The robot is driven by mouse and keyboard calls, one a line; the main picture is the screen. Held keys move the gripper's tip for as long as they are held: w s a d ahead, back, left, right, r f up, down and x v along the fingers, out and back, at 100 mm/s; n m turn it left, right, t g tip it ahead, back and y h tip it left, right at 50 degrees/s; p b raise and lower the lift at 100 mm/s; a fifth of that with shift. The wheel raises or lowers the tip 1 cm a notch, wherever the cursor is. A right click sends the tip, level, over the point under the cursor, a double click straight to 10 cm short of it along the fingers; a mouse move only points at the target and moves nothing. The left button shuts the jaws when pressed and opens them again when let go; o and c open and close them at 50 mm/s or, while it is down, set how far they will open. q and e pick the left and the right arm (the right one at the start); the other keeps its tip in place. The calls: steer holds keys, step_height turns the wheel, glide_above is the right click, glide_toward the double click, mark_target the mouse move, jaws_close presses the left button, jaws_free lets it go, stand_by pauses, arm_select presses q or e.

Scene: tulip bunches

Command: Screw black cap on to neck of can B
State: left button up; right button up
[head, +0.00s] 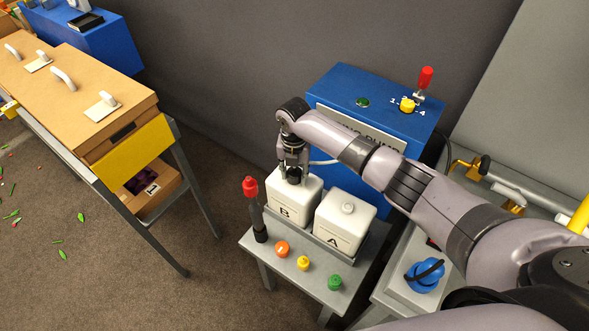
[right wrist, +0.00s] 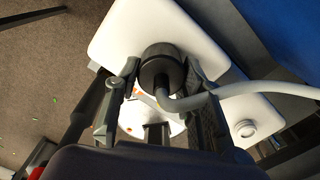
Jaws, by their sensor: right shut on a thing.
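White can B (head: 282,208), marked with a black B, stands on the small grey table beside white can A (head: 341,232). My right gripper (head: 293,176) is over the top of can B, pointing down. It is shut on the black cap (right wrist: 160,62), which sits between its fingers (right wrist: 160,85) in the right wrist view. A white hose (right wrist: 235,91) runs from the cap. Can B's white body (right wrist: 125,35) shows around the cap. The neck of can B is hidden, so I cannot tell how far the cap is on it. My left gripper is out of view.
A blue pump box (head: 335,80) stands behind the cans. A red-topped black post (head: 252,205) stands left of can B. Orange (head: 282,249), yellow (head: 303,263) and green (head: 335,282) caps line the table's front. Carpet is open between this table and the wooden bench (head: 80,85).

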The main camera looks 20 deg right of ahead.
steer(key=shift+m, duration=1)
steer(key=shift+p, duration=0.35)
steer(key=shift+r+m+p, duration=0.15)
steer(key=shift+m+p, duration=0.45)
steer(key=shift+m, duration=0.4)
steer(key=shift+w+a+m+p, duration=0.1)
steer(key=shift+m+p, duration=0.3)
steer(key=shift+m, duration=0.6)
steer(key=shift+f+m, duration=0.2)
steer(key=shift+m, duration=0.4)
